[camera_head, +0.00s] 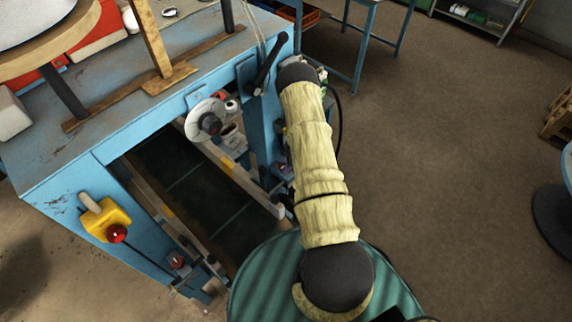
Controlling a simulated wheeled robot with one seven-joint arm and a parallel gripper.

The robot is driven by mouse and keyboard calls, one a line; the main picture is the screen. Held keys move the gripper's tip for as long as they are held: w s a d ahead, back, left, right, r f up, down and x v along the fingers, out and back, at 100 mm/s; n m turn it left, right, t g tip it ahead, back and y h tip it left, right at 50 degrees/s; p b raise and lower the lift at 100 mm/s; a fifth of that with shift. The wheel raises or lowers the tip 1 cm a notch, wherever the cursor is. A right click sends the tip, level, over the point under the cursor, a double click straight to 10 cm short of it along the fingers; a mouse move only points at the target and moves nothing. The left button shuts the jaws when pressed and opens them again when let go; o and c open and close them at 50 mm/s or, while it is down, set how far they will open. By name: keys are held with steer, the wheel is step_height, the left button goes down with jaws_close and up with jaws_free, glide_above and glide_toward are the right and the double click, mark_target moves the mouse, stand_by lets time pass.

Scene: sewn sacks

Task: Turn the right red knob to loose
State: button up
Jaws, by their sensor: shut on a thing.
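A small red knob (283,167) shows on the right side of the blue frame, close to the left edge of my arm's beige sleeve. Its setting is too small to read. Another small red knob (176,261) sits low on the left side of the frame. My arm reaches up from the bottom of the view, over the right side of the frame. I cannot make out my gripper; the sleeved arm hides the space behind it. Whether anything touches the right knob cannot be seen.
The blue bench (60,160) fills the left. A yellow box (100,215) with a red button is on its front. A black lever (268,66) and white round disc (206,121) are close to my arm. A dark conveyor belt (185,185) runs beneath.

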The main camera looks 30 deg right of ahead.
steer(key=shift+w+a+r, duration=0.1)
steer(key=shift+w, duration=0.1)
steer(key=o, duration=1)
steer(key=shift+c, duration=0.2)
steer(key=shift+d+r+b, duration=0.3)
steer(key=shift+r+b, duration=0.05)
steer(key=shift+r, duration=0.15)
steer(key=s+d+r+b, duration=0.1)
steer(key=s+d+b, duration=0.4)
steer(key=d, duration=0.6)
steer(key=shift+s+d+r, duration=0.15)
steer(key=shift+s+r, duration=0.05)
steer(key=shift+r, duration=0.1)
steer(key=shift+f, duration=0.1)
